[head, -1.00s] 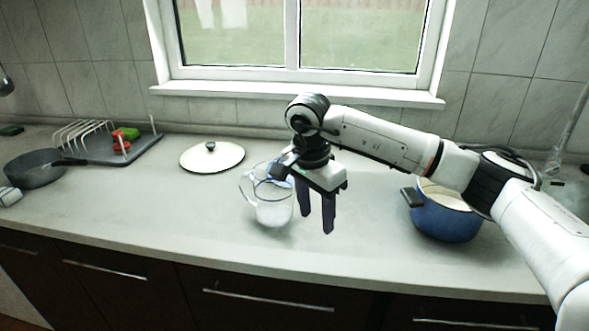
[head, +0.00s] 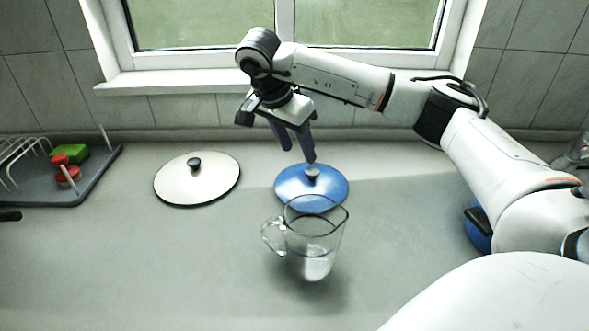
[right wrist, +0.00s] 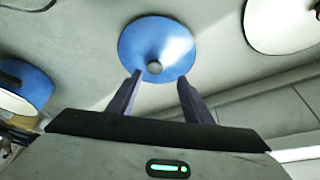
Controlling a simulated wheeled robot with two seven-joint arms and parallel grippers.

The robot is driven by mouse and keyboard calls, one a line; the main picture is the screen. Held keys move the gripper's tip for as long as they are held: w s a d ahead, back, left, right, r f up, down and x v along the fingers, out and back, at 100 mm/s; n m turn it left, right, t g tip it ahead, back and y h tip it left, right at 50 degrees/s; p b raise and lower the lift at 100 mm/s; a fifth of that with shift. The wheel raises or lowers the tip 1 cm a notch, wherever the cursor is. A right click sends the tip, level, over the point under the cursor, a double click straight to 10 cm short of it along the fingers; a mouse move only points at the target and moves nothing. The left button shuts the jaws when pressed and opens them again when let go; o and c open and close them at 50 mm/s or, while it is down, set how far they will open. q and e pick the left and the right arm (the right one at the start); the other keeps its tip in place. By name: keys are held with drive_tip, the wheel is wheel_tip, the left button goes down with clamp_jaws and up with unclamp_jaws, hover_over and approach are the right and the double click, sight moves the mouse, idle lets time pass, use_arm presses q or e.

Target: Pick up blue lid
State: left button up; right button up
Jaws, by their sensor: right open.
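The blue lid (head: 290,184) lies flat on the counter with its dark knob up, behind the glass jug. It also shows in the right wrist view (right wrist: 135,45), with the knob just beyond the fingertips. My right gripper (head: 296,160) is open and empty, its fingers pointing down just above and behind the lid, near the knob. In the right wrist view the two fingers (right wrist: 160,80) are apart with nothing between them. My left gripper is not in view.
A clear glass jug (head: 314,252) stands in front of the lid and overlaps its near edge in view. A white lid (head: 215,180) lies to the left. A blue pot (head: 477,232) is partly hidden by my right arm. A dish rack (head: 85,185) is at far left.

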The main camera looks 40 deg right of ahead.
sight(311, 171)
drive_tip(key=f, duration=0.1)
drive_tip(key=d+f, duration=0.1)
drive_tip(key=s+f, duration=0.1)
drive_tip(key=shift+d, duration=0.3)
drive_tip(key=shift+d+f, duration=0.1)
drive_tip(key=shift+f, duration=0.15)
drive_tip(key=p+x, duration=0.1)
drive_tip(key=x, duration=0.3)
drive_tip(key=shift+d, duration=0.3)
drive_tip(key=shift+d+f, duration=0.1)
drive_tip(key=shift+f, duration=0.25)
drive_tip(key=shift+w, duration=0.1)
drive_tip(key=c, duration=0.7)
drive_tip(key=shift+c, duration=1.4)
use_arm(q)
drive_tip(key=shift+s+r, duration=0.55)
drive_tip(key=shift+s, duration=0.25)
